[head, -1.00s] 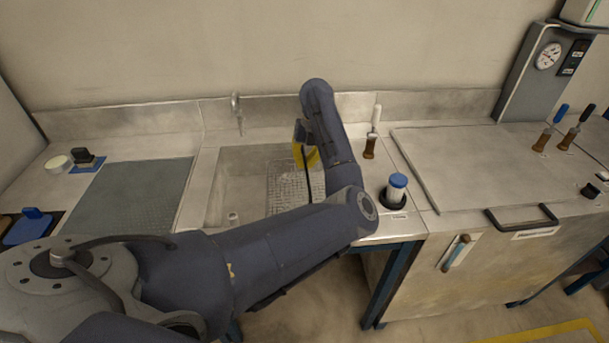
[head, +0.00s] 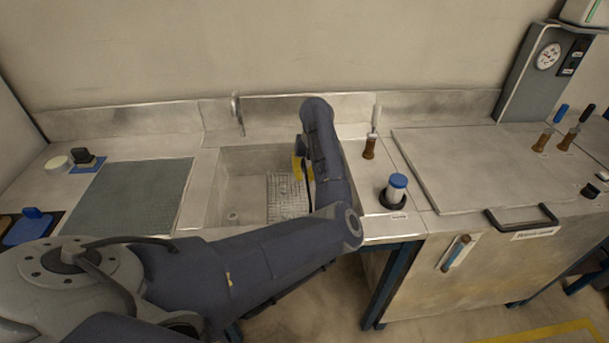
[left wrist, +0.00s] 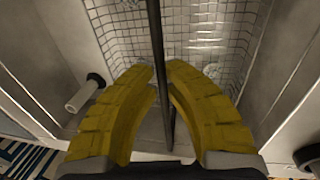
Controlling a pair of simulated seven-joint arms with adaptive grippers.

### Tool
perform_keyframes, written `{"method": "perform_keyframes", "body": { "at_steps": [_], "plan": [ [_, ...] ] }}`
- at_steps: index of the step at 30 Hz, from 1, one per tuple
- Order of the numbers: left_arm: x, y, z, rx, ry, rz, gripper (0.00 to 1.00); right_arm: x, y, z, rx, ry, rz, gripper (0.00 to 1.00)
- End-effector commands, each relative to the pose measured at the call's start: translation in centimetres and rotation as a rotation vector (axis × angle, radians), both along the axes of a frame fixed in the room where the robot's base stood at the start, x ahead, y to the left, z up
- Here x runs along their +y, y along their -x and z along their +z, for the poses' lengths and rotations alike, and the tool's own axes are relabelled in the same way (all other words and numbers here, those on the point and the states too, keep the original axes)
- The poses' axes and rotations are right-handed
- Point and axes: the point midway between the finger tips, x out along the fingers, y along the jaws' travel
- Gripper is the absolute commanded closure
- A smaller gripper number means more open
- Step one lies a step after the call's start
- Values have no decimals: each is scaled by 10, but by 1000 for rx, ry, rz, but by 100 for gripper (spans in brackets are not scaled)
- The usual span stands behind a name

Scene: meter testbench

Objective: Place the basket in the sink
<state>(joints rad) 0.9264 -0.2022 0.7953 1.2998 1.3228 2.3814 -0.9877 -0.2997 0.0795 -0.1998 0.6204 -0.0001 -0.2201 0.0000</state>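The basket (head: 287,196) is a wire mesh basket in the right part of the sink (head: 232,190). My arm hides its right side. My left gripper (head: 301,168) has yellow fingers and is over the basket, partly hidden by my own arm. In the left wrist view, the left gripper (left wrist: 160,75) has its fingertips close on both sides of a dark handle bar (left wrist: 157,30), with the basket's mesh (left wrist: 203,40) beyond. It looks shut on this handle. I cannot tell whether the basket touches the sink floor. My right gripper is not in view.
A tap (head: 237,112) stands behind the sink. To the right are a brown-handled tool (head: 370,145) and a blue-capped container (head: 397,188). A grey-green mat (head: 133,196) lies to the left. The left part of the sink is clear.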

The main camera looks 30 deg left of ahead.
Motion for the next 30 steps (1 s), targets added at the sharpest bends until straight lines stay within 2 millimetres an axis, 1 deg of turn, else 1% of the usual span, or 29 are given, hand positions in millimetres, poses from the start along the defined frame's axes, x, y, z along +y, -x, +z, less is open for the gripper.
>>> {"method": "perform_keyframes", "body": {
  "at_steps": [1, 5, 6, 13, 17, 20, 30],
  "plan": [
    [0, 0, 0, -1, -1, 0, 90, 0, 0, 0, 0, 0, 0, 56],
    [0, 0, 0, -1, -1, 0, 75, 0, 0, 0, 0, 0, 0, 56],
    [0, 0, 0, -1, -1, 0, 73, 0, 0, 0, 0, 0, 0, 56],
    [0, 0, 1, -1, -1, 0, 73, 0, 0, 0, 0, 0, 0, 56],
    [-1, -2, 8, -3, 0, 1, 73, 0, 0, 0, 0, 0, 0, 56],
    [-3, -3, 21, -5, 1, 2, 73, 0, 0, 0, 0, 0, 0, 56],
    [-10, -9, 79, -5, 1, 1, 73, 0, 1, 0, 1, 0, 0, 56]
  ]
}}
